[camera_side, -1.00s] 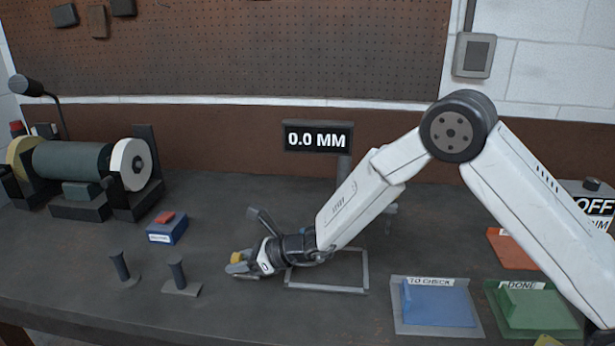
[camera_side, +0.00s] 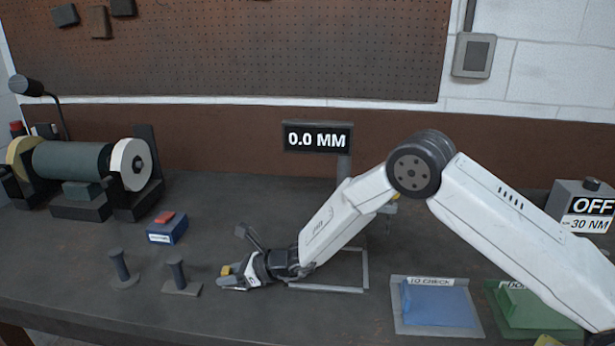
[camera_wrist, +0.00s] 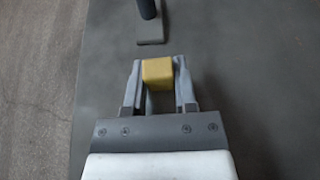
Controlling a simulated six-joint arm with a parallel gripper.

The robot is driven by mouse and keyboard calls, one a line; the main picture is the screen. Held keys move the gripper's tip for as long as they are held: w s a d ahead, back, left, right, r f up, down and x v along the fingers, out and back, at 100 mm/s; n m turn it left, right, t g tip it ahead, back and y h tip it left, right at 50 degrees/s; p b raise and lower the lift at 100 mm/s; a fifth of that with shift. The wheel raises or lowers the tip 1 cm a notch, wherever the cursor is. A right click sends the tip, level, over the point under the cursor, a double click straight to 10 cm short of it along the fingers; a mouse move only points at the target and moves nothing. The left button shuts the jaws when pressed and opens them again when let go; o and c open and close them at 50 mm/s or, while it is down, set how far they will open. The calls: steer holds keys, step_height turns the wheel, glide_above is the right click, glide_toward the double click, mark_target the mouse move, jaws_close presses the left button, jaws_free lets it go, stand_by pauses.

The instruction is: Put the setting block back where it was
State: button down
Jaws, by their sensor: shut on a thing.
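The setting block is a small yellow block (camera_wrist: 158,73), held between the two fingers of my gripper (camera_wrist: 158,85) in the wrist view. My gripper is shut on it. In the side view my gripper (camera_side: 232,280) is low over the bench, just right of a dark post on a flat base (camera_side: 181,289), and the yellow block (camera_side: 226,270) shows at its tip. In the wrist view that post's base (camera_wrist: 151,42) lies just beyond the block, apart from it. I cannot tell whether the block touches the bench.
Another dark post (camera_side: 122,272) stands further left. A blue box with a red top (camera_side: 167,232) sits behind. A grey frame (camera_side: 327,289) lies under my arm. The blue "TO CHECK" tray (camera_side: 400,324) and green tray (camera_side: 500,318) are right. A display (camera_side: 318,138) reads 0.0 MM.

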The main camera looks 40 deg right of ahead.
steer(key=shift+f, duration=0.95)
steer(key=shift+f, duration=0.1)
steer(key=shift+c, duration=2)
jaws_free()
steer(key=shift+v, duration=6.1)
